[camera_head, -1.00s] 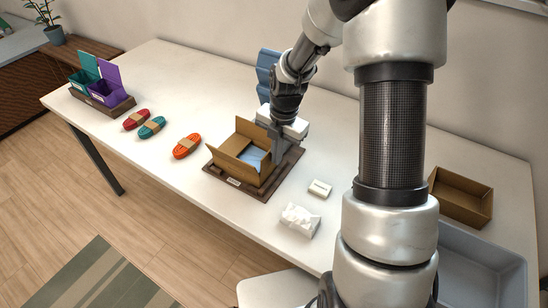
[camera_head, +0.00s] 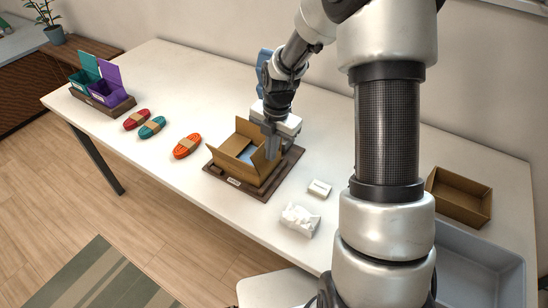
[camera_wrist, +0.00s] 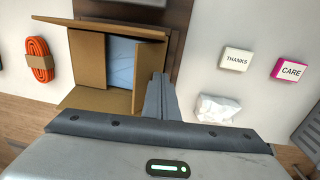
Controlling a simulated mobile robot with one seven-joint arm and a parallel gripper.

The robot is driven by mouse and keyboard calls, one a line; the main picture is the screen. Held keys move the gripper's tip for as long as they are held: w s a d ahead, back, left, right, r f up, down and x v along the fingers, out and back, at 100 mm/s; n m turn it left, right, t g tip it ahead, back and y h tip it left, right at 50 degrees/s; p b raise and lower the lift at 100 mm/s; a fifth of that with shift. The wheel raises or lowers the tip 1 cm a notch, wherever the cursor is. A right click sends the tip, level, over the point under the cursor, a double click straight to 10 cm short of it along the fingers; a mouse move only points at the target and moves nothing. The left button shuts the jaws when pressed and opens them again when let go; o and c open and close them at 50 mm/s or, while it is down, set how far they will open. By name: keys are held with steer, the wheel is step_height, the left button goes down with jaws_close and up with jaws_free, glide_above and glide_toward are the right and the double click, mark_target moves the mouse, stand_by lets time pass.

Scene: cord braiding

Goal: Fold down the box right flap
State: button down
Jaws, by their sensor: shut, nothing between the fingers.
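The brown cardboard box (camera_head: 240,176) stands on a dark board in the middle of the table. In the wrist view its left flap (camera_wrist: 87,58) lies folded inward over part of the opening. The right flap (camera_wrist: 150,72) stands up, leaning somewhat inward. Light blue contents (camera_wrist: 122,62) show between the left and right flaps. My gripper (camera_head: 270,149) is shut and empty at the box's right side. In the wrist view its fingers (camera_wrist: 160,88) are against or very close to the right flap's outer face; contact is unclear.
A small white THANKS box (camera_head: 319,189) and a crumpled white paper bundle (camera_head: 300,219) lie right of the board. Orange (camera_head: 187,146), teal and red cord bundles lie left. An open brown box (camera_head: 460,195) and a grey tray stand at the far right.

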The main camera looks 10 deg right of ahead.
mark_target(260, 151)
steer(key=shift+w+a, duration=0.4)
steer(key=shift+a, duration=0.1)
steer(key=shift+w+a+f, duration=0.3)
steer(key=shift+w+a, duration=0.15)
steer(key=shift+w, duration=0.1)
steer(key=shift+f, duration=0.15)
steer(key=shift+w+a+f+b, duration=0.45)
steer(key=shift+f+b, duration=0.05)
steer(key=shift+b, duration=0.05)
